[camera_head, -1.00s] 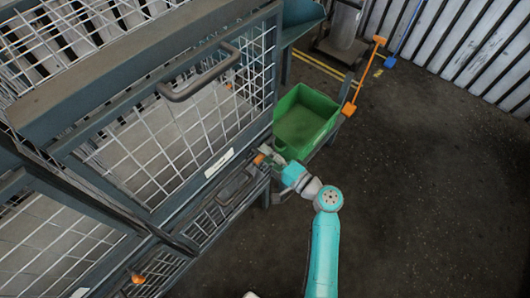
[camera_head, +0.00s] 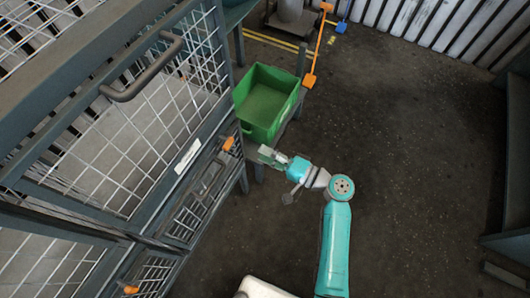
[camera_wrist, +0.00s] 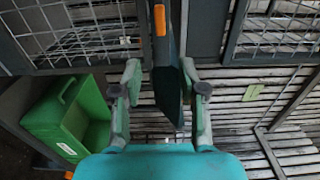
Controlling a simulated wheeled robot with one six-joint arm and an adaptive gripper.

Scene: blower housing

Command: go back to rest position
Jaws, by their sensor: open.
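My gripper (camera_head: 269,156) is at the end of my teal arm, to the right of the cage front and beside the green bin. In the wrist view, its two fingers (camera_wrist: 160,82) are spread apart with nothing held between them. A dark handle with an orange piece (camera_wrist: 159,20) lines up with the gap between the fingers there. In the head view, the orange piece (camera_head: 228,144) sits on the cage front, with a visible gap between it and my gripper.
The wire-mesh cage (camera_head: 187,157) with a grey bar handle (camera_head: 146,75) fills the left. The green bin (camera_head: 262,128) stands just beyond my gripper. Orange-handled tools (camera_head: 311,80) stand behind it. Open dark floor (camera_head: 420,140) lies to the right, up to a dark bench (camera_head: 515,215).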

